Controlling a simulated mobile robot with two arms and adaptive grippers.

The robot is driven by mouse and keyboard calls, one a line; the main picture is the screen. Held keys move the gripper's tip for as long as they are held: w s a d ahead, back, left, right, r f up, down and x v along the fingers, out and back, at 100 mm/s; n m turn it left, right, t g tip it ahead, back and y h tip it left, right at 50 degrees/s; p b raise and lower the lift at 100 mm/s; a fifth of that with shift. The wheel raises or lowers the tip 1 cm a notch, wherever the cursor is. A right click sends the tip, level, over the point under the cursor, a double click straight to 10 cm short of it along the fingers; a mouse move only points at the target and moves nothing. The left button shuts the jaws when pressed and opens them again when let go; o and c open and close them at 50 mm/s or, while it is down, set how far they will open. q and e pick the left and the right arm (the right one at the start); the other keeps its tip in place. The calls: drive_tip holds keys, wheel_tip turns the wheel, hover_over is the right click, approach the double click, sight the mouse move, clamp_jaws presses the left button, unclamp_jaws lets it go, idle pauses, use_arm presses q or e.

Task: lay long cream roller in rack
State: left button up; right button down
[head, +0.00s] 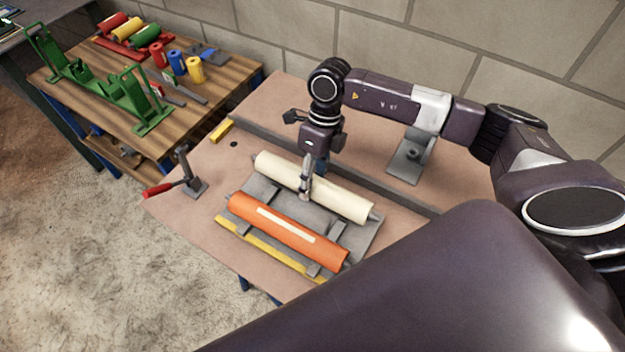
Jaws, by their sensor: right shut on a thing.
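The long cream roller (340,198) lies lengthwise over the back part of a grey rack (358,249) on the brown table. Its ends reach past the middle of the rack, and I cannot tell whether it rests in the supports or is held just above them. My right gripper (306,193) points down and is shut on the cream roller near its middle. An orange roller (275,228) with a pale strip lies in front of it, parallel, in the same rack. My left gripper is not in view.
A red-handled lever clamp (185,181) stands left of the rack. A grey metal bracket (409,157) stands behind it. A wooden bench (215,75) at the left holds a green frame (103,88), coloured rollers and small cylinders. A yellow block (221,130) lies near the table's left edge.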

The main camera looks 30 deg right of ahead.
sight(313, 190)
drive_tip(key=shift+r, duration=0.1)
idle(0.6)
drive_tip(key=shift+b, duration=0.35)
idle(0.5)
drive_tip(key=shift+d+b+x, duration=0.15)
drive_tip(key=shift+b+x, duration=0.55)
drive_tip(key=shift+x, duration=0.05)
drive_tip(key=shift+d+b+x, duration=0.15)
drive_tip(key=shift+b+x, duration=0.55)
drive_tip(key=shift+x, duration=0.05)
drive_tip(key=c, duration=1.2)
unclamp_jaws()
drive_tip(key=shift+w, duration=0.15)
drive_tip(key=shift+o, duration=0.6)
drive_tip(key=v, duration=1.2)
